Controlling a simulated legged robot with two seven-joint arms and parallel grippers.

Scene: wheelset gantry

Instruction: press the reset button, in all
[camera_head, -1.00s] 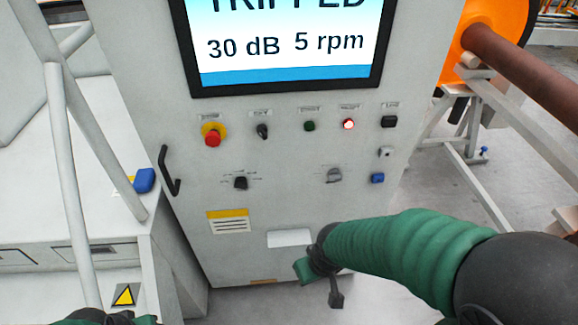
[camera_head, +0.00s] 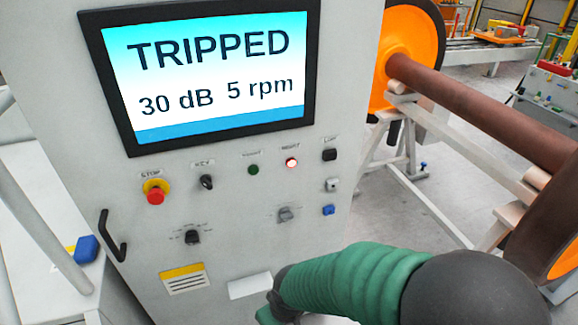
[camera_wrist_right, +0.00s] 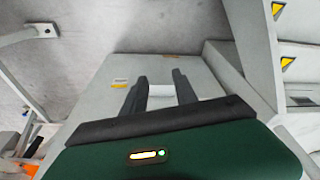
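The reset button (camera_head: 291,162) is a small round lit button, white with a red rim, under a small label in the row below the screen. The screen (camera_head: 212,72) reads TRIPPED, 30 dB, 5 rpm. My right gripper (camera_wrist_right: 160,80) shows two dark fingers apart with nothing between them in the wrist view, in front of the cabinet's lower part. In the head view my right arm comes in at lower right, and its gripper is largely cut off by the bottom edge, well below the button. My left gripper is not in view.
Near the button sit a dark green button (camera_head: 253,170), a key switch (camera_head: 206,182), a red stop button (camera_head: 155,194) on yellow and a black switch (camera_head: 329,155). Knobs (camera_head: 192,237) lie below. A handle (camera_head: 112,236) juts out at left. A wheelset axle (camera_head: 480,120) stands at right.

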